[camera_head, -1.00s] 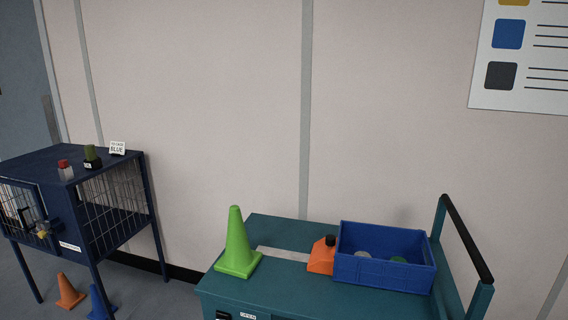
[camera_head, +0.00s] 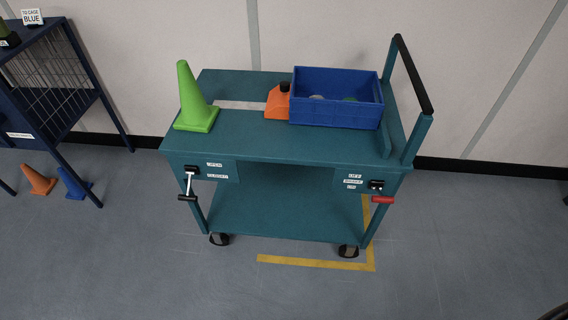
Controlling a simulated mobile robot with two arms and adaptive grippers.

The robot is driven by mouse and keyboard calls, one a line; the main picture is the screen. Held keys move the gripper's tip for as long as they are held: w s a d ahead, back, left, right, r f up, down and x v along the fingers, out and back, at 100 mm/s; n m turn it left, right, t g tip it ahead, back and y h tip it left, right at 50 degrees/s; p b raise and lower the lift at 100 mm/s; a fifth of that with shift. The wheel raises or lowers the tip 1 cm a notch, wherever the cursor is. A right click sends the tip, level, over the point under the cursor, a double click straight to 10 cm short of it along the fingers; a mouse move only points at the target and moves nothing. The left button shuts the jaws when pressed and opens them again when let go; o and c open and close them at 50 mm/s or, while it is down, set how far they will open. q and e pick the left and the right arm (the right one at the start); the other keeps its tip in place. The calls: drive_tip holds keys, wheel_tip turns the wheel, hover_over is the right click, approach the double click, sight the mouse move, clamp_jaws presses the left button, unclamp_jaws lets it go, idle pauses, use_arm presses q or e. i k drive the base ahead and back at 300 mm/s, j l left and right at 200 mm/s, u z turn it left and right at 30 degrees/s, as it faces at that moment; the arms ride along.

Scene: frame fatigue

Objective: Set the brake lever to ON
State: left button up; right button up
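The brake lever (camera_head: 383,199) is on the front right of a teal cart (camera_head: 270,148). It has a red grip that juts out from a dark pivot, just below and right of white labels (camera_head: 354,181) that seem to read OFF, BRAKE and ON. The grip sits low, near the level of the lowest label or below it; the exact setting is hard to tell at this size. Neither of my grippers shows in the head view.
A second lever with a black grip (camera_head: 187,198) hangs at the cart's front left, beside open/close labels. A blue cage (camera_head: 52,77) and cones are left; front floor is clear.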

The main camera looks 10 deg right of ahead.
sight(380, 198)
drive_tip(key=l+z, duration=0.1)
drive_tip(key=z, duration=0.25)
drive_tip(key=l+z, duration=0.1)
drive_tip(key=z, duration=0.25)
drive_tip(key=l+z, duration=0.1)
drive_tip(key=z, duration=0.25)
